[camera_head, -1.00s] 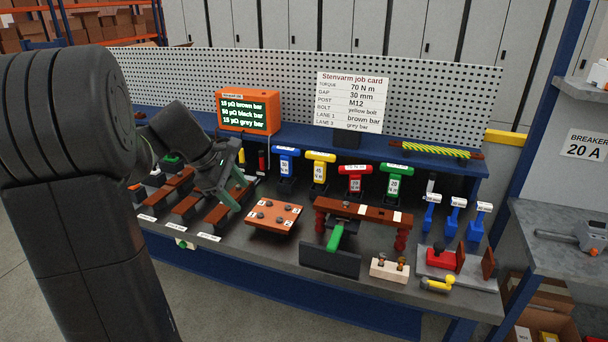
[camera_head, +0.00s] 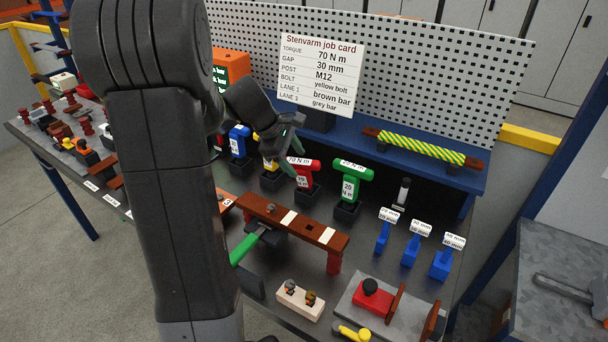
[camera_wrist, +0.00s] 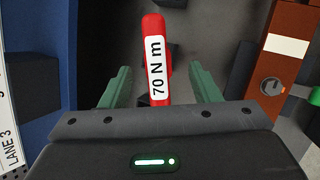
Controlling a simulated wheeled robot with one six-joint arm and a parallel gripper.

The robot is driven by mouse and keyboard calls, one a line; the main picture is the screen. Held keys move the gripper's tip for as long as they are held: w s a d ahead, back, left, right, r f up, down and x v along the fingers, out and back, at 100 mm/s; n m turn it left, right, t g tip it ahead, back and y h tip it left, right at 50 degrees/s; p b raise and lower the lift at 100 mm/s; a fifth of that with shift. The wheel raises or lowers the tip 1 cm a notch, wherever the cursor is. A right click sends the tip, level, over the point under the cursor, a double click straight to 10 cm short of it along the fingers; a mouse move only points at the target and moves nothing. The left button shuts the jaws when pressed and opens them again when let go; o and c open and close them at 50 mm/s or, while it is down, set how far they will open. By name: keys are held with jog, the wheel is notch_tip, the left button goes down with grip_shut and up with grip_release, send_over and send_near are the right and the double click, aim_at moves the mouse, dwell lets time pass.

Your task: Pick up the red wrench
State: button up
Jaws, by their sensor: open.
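The red wrench (camera_head: 304,174) stands upright in a dark holder on the bench, a T-shape with a white label reading 70 N m. In the wrist view the red wrench (camera_wrist: 155,35) lies in the gap between my fingers, its label facing the camera. My gripper (camera_head: 277,158) is open, just left of the red wrench and in front of the yellow wrench, which it partly hides. In the wrist view my gripper (camera_wrist: 162,88) has one green finger on each side of the wrench, with visible gaps. I cannot tell its height above the wrench.
A blue wrench (camera_head: 238,141) and a green wrench (camera_head: 351,180) stand in the same row. A brown bar on posts (camera_head: 292,223) stands in front. A job card (camera_head: 320,75) hangs on the pegboard behind. Blue gauges (camera_head: 416,241) stand to the right.

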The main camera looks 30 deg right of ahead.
jog(key=shift+d+f, duration=0.1)
jog(key=shift+f, duration=0.3)
jog(key=p, duration=0.1)
send_over(303, 186)
notch_tip(303, 186, down, 4)
jog(key=shift+f, duration=0.1)
grip_shut()
